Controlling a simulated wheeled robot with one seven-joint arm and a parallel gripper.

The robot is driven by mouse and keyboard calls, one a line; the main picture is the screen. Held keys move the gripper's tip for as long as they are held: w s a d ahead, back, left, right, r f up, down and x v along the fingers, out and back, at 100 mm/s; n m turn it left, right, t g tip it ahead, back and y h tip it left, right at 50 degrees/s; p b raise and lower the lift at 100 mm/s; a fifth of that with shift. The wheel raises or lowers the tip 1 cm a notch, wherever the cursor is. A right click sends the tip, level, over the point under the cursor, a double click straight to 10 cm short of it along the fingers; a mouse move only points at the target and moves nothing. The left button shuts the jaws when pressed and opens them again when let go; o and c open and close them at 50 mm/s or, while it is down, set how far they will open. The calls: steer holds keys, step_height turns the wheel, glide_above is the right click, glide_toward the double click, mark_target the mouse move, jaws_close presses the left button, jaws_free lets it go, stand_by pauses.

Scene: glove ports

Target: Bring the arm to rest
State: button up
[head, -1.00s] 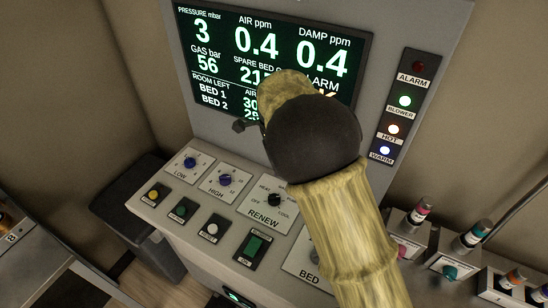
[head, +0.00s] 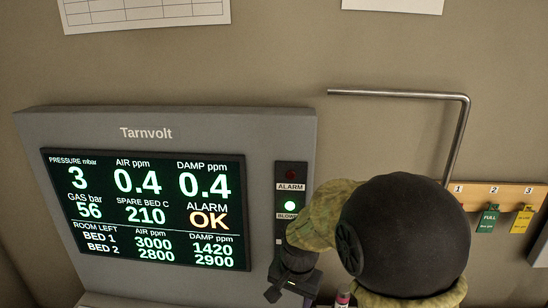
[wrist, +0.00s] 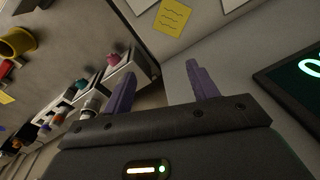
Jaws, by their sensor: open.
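My arm (head: 400,235) is raised in front of the console's right edge, with its dark round joint towards the camera. My gripper (wrist: 159,60) shows in the wrist view with two purple fingers spread apart and nothing between them. In the head view only a dark part of the gripper shows below the lamp strip; its fingertips are hard to make out there. The arm hides the lower lamps and part of the wall.
The console screen (head: 145,210) reads ALARM OK. A bent metal rail (head: 400,95) and a tag board (head: 485,193) are on the wall at right. The wrist view shows a yellow note (wrist: 172,17), a yellow cup (wrist: 17,42) and several bottles along a shelf.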

steer(key=s+d+n+t, duration=0.1)
steer(key=s+d+n, duration=0.3)
steer(key=s+d, duration=0.6)
steer(key=shift+s+d+f+n+h, duration=0.2)
steer(key=shift+d+n+h, duration=0.15)
steer(key=shift+d, duration=0.25)
steer(key=shift+w, duration=0.1)
